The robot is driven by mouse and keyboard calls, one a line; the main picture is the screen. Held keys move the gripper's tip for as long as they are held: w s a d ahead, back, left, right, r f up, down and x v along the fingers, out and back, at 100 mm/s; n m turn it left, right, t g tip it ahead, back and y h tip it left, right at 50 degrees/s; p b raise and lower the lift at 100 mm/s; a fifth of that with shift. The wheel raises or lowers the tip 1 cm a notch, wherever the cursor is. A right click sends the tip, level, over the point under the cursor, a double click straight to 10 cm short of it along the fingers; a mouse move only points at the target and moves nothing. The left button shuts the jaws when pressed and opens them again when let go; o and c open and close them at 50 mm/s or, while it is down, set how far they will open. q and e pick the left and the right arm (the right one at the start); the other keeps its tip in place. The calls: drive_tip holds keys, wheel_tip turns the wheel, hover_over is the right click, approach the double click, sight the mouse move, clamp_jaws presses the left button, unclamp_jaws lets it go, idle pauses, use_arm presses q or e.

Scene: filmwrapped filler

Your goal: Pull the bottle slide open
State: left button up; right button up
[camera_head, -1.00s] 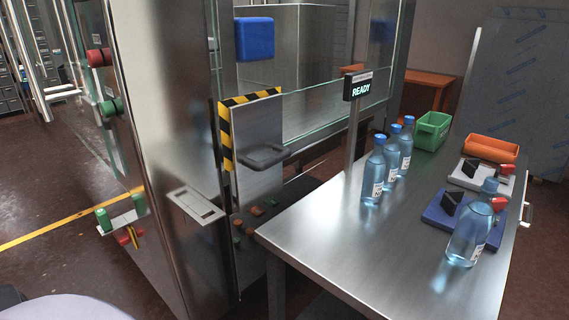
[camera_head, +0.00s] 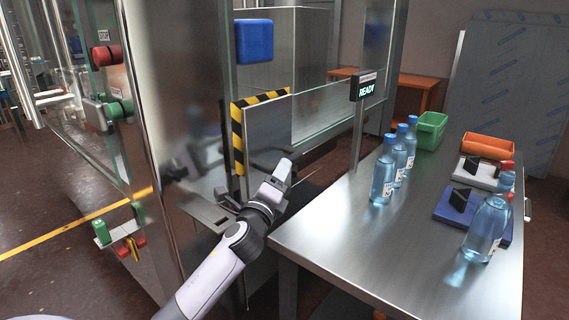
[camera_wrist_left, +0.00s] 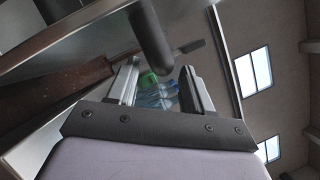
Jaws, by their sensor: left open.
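The bottle slide is a steel panel (camera_head: 262,135) with a yellow-and-black striped edge (camera_head: 238,140) on the front of the machine. Its dark handle is mostly hidden behind my left gripper (camera_head: 276,182) in the head view. In the left wrist view, a dark rounded bar (camera_wrist_left: 151,38), which looks like the handle, lies just beyond the two spread fingers (camera_wrist_left: 160,72). The fingers are open with nothing clearly between them. I cannot tell whether they touch the bar. My right gripper is not in view.
A steel table (camera_head: 345,235) stands close to the right of my left arm. It holds several blue bottles (camera_head: 383,172), a green bin (camera_head: 431,130), an orange bin (camera_head: 488,146) and a blue tray (camera_head: 452,212). A READY sign (camera_head: 366,86) stands on a post.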

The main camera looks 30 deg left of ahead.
use_arm(q)
drive_tip(key=shift+x, duration=2.4)
clamp_jaws()
